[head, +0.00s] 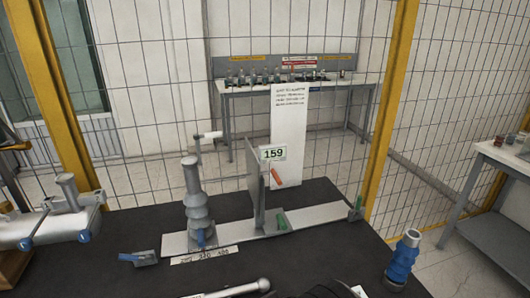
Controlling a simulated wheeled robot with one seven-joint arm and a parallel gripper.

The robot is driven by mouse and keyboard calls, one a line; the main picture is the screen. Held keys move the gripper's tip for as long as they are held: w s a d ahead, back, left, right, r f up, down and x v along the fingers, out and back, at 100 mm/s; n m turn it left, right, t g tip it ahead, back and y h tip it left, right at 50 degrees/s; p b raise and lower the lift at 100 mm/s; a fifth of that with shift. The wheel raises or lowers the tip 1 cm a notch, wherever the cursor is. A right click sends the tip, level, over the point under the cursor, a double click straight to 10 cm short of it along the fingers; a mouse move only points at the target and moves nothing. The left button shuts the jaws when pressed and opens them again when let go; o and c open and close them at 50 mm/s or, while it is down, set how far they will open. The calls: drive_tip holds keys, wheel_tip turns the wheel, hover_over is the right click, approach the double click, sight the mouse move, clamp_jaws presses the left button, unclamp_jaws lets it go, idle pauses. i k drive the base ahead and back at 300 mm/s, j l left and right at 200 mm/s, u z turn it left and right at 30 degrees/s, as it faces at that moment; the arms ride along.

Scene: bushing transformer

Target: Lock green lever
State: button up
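A long light bar (325,216) lies on the dark table. A small green lever (282,222) sits on a grey block on the bar, just right of the upright grey plate (257,190). I cannot tell which of the two is the task's lever, nor whether either is locked. An orange lever (277,177) is tilted beside the upright plate, below a sign reading 159. My gripper is not recognisable in the view.
A ribbed grey bushing (196,205) with a blue lever stands on the bar's left part. A blue bushing (403,257) stands at the table's right edge. A grey cylindrical part (45,222) is at the left.

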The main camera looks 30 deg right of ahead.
sight(356, 214)
drive_tip(key=k+z, duration=0.1)
drive_tip(key=z, duration=0.3)
drive_tip(key=k+z, duration=0.1)
drive_tip(key=z, duration=0.25)
drive_tip(key=k+z, duration=0.15)
drive_tip(key=z, duration=0.25)
drive_tip(key=k+l+z, duration=0.1)
drive_tip(key=z, duration=0.3)
drive_tip(key=i+l+u, duration=0.1)
drive_tip(key=l+u, duration=0.25)
drive_tip(key=l, duration=0.15)
drive_tip(key=l+u, duration=0.4)
drive_tip(key=l, duration=0.15)
drive_tip(key=l+u, duration=0.35)
drive_tip(key=l, duration=0.2)
drive_tip(key=l+u, duration=0.35)
drive_tip(key=l, duration=0.15)
drive_tip(key=k+l+u, duration=0.25)
drive_tip(key=l+u, duration=0.15)
drive_tip(key=k+l+u, duration=0.2)
drive_tip(key=l+u, duration=0.15)
drive_tip(key=l, duration=0.15)
drive_tip(key=i+l, duration=0.15)
drive_tip(key=i, duration=0.3)
